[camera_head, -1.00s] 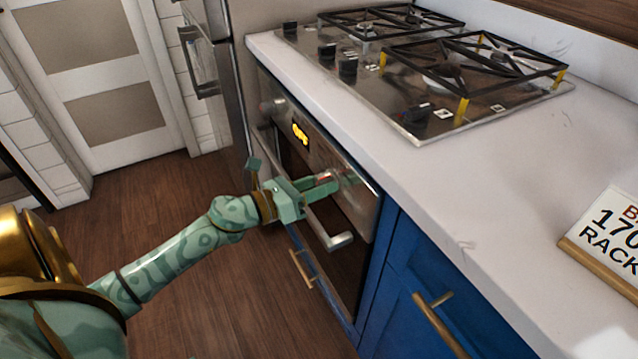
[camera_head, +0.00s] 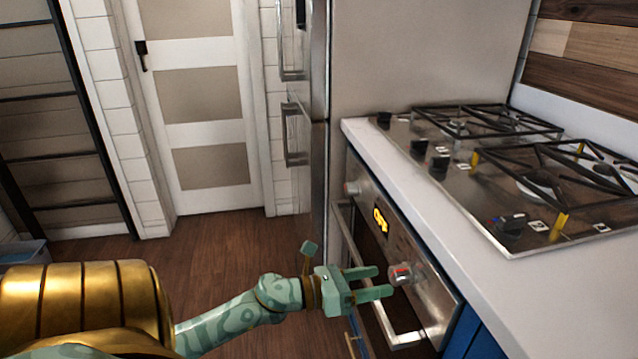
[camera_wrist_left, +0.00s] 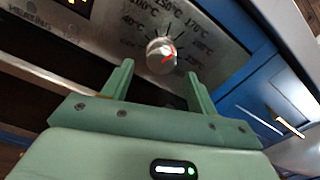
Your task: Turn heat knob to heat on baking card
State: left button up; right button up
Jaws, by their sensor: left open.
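The heat knob (camera_head: 402,274) is a small round silver knob on the oven's steel front panel. In the left wrist view the knob (camera_wrist_left: 162,52) has a red mark and printed temperatures around it, including 150°C and 170°C; I cannot tell exactly which one the mark meets. My left gripper (camera_head: 384,281) is open, its green fingers pointing at the panel. In the wrist view its fingertips (camera_wrist_left: 160,72) stand either side of and just short of the knob, with nothing held. The baking card is not in view now. My right gripper is not in view.
The oven's glowing yellow display (camera_head: 380,219) and a second knob (camera_head: 352,188) lie left of the heat knob. The oven handle (camera_head: 375,300) runs below. The white counter (camera_head: 440,200) with a gas hob (camera_head: 470,200) is above. Wooden floor is open to the left.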

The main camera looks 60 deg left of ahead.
pick_arm(q)
jog(key=p+v, duration=0.1)
jog(key=v, duration=1)
jog(key=shift+s+a+p, duration=0.15)
jog(key=shift+s+p, duration=0.15)
